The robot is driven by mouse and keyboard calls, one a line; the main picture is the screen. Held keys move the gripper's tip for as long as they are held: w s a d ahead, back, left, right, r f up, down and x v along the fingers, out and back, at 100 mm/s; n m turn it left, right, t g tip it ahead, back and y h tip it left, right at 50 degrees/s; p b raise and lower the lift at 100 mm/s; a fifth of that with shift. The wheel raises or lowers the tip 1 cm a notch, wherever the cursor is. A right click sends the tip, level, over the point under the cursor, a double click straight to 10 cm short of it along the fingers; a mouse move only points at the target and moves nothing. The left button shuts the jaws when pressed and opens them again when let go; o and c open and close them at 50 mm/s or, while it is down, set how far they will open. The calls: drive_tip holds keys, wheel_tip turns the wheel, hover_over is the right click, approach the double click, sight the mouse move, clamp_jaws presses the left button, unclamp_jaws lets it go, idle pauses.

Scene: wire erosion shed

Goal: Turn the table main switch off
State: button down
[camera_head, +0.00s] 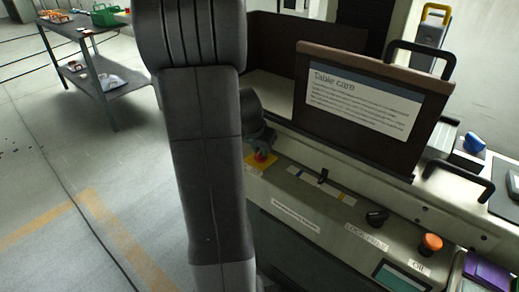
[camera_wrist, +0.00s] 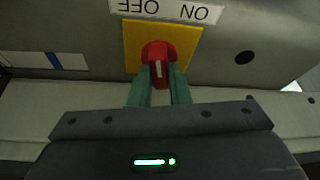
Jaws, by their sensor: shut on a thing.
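The main switch is a red rotary knob (camera_wrist: 157,50) on a yellow plate (camera_wrist: 190,40) in the wrist view. An ON/OFF label (camera_wrist: 160,9) appears upside down above it. The white mark on the knob points roughly up and down in the picture. My gripper (camera_wrist: 159,78) has its two green fingers on either side of the knob's grip, closed on it. In the head view the red knob (camera_head: 261,156) and its yellow plate show just right of my arm, which hides part of that area. The fingers are hard to make out there.
The panel also holds a black toggle (camera_head: 322,176), a black knob (camera_head: 377,218) and an orange button (camera_head: 431,243). A brown-framed "Table care" board (camera_head: 365,100) stands behind. Black handles (camera_head: 460,183) stick up at right. A grey table (camera_head: 80,30) stands far left, with open floor before it.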

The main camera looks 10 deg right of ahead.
drive_tip(key=n+p, duration=0.1)
drive_tip(key=n, duration=0.1)
drive_tip(key=n+t+y+p, duration=0.1)
drive_tip(key=p, duration=0.1)
drive_tip(key=shift+d+r+n, duration=0.1)
drive_tip(key=shift+r+n, duration=0.1)
drive_tip(key=shift+n, duration=0.2)
drive_tip(key=shift+d+f+n+y+p, duration=0.1)
drive_tip(key=shift+n+y+p, duration=0.5)
drive_tip(key=shift+n+p, duration=0.5)
drive_tip(key=shift+n, duration=0.3)
drive_tip(key=c, duration=1.4)
unclamp_jaws()
drive_tip(key=shift+o, duration=0.2)
drive_tip(key=shift+f, duration=0.1)
drive_tip(key=p+v, duration=0.1)
drive_tip(key=v, duration=1.3)
drive_tip(key=shift+s+f, duration=0.1)
drive_tip(key=shift+f, duration=0.05)
